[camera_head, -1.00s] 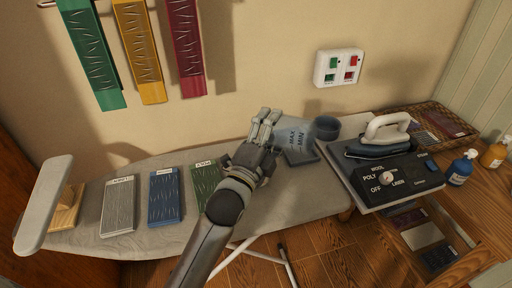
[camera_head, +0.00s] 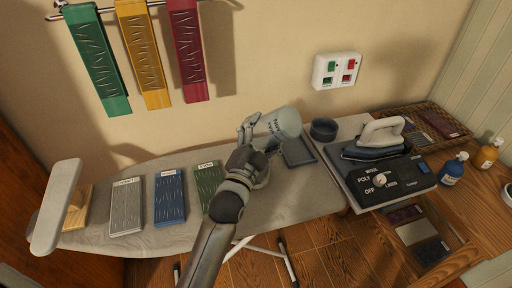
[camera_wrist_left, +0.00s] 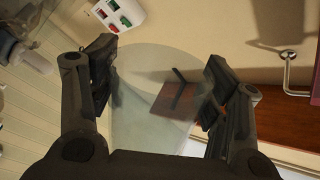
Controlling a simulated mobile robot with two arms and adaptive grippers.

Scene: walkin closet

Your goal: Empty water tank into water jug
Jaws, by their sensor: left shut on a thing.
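My left gripper (camera_head: 252,138) is shut on a translucent grey container (camera_head: 286,122) that appears to be the water tank. It is held above the right part of the ironing board, tilted, with its wide end up and to the right. Partly legible lettering shows on its side. In the left wrist view the clear tank (camera_wrist_left: 160,85) sits between the two fingers. A dark round open vessel (camera_head: 324,130), possibly the water jug, stands to the right of the tank, apart from it. Its inside is too dark to read. My right gripper is not in view.
A shallow dark tray (camera_head: 305,158) lies below the tank. An iron (camera_head: 376,140) rests on the station with its dial panel (camera_head: 395,183) at right. Folded cloths (camera_head: 170,198) lie on the left of the board. A blue bottle (camera_head: 453,169) stands far right.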

